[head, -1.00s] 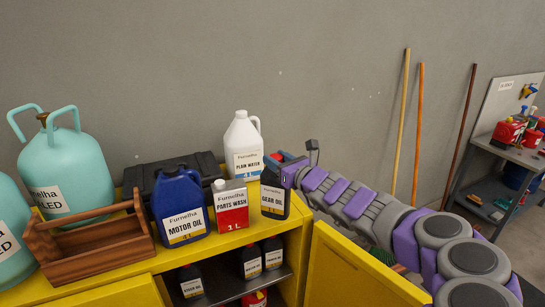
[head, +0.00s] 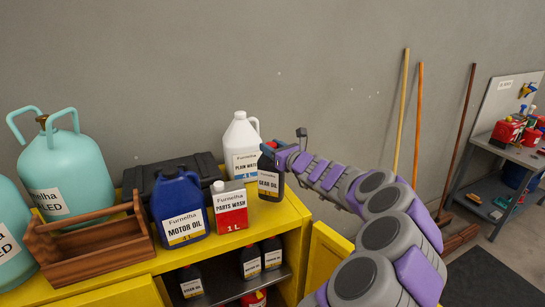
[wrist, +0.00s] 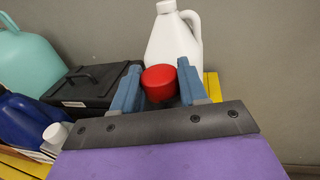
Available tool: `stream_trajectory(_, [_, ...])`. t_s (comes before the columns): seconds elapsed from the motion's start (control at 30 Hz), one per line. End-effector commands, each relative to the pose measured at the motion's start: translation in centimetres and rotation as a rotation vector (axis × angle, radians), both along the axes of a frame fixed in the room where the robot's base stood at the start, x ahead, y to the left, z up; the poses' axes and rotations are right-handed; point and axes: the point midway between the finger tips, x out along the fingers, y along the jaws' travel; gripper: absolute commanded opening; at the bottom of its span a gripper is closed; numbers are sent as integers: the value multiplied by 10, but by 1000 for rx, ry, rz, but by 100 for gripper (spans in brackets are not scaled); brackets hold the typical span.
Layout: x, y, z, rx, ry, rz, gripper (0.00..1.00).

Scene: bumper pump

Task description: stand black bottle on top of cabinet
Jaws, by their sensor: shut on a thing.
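The black bottle (head: 269,184), labelled gear oil, is upright at the right end of the yellow cabinet's top (head: 262,219). I cannot tell whether its base touches the surface. My gripper (head: 279,153) is shut on its upper part, reaching in from the right. In the wrist view, the bottle's red cap (wrist: 159,82) lies between the blue fingers of my gripper (wrist: 158,90). The rest of the bottle is mostly hidden there.
White plain water jug (head: 242,146) stands close behind; parts wash can (head: 230,208) and blue motor oil jug (head: 181,209) are left. A black case (head: 150,176), wooden tray (head: 95,248) and teal tanks (head: 70,172) crowd the top. Cabinet door (head: 327,250) is open.

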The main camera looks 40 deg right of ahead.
Motion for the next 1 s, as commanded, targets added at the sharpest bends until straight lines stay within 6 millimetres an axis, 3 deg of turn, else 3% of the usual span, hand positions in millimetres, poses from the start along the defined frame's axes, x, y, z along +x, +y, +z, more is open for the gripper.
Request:
stream_trajectory(0.33, [2, -2, -32, -1, -2, -1, 0])
stream_trajectory(0.67, [2, -1, -33, -2, -4, 0, 0])
stream_trajectory(0.7, [2, -1, -34, -3, -2, 0, 44])
stream_trajectory(0.93, [3, -2, -35, -2, -1, 0, 67])
stream_trajectory(1.0, [3, -2, -36, -2, 0, 0, 68])
